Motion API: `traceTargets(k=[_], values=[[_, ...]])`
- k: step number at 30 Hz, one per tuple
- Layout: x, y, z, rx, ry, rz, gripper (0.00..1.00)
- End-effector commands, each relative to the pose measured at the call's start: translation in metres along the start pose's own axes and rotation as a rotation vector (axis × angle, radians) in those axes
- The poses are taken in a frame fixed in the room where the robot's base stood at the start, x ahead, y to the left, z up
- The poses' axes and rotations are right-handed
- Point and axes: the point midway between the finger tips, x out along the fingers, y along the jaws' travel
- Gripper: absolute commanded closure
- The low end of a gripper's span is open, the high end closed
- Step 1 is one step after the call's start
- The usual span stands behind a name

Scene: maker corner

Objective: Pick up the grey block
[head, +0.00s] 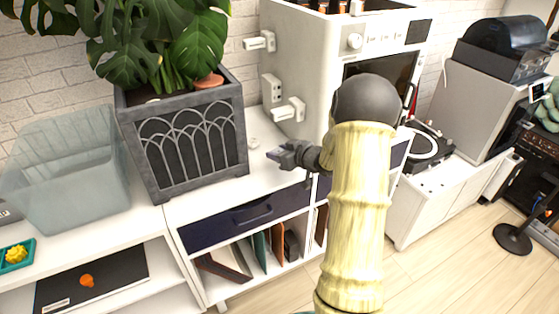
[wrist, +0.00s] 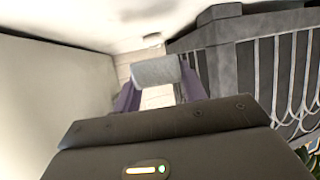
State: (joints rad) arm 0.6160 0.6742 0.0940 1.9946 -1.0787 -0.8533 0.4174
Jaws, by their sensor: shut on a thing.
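The grey block (wrist: 156,70) is a light grey, rounded piece between the two purple fingers in the wrist view. My gripper (wrist: 160,88) is shut on it, one finger at each side. In the head view my gripper (head: 275,156) is over the white cabinet top, between the planter and the white machine. The block cannot be made out there. I cannot tell how far it is above the surface.
A dark grey planter (head: 193,143) with a leafy plant stands left of my gripper. A white machine (head: 300,75) with protruding fittings stands behind and right. A clear bin (head: 68,175) is farther left.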

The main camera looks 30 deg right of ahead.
Motion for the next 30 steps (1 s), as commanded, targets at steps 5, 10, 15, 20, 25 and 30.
traceTargets(k=[5, 10, 15, 20, 25, 30], values=[[-0.014, 0.001, -0.034, -0.002, 0.002, 0.002, 0.82], [-0.018, 0.001, -0.044, 0.000, 0.000, 0.002, 0.82], [-0.018, 0.001, -0.044, 0.000, 0.000, 0.001, 0.82], [-0.018, 0.000, -0.044, 0.000, 0.000, 0.001, 0.82], [-0.018, 0.000, -0.044, 0.000, 0.000, 0.001, 0.82], [-0.018, 0.000, -0.044, 0.000, 0.000, 0.001, 0.82]])
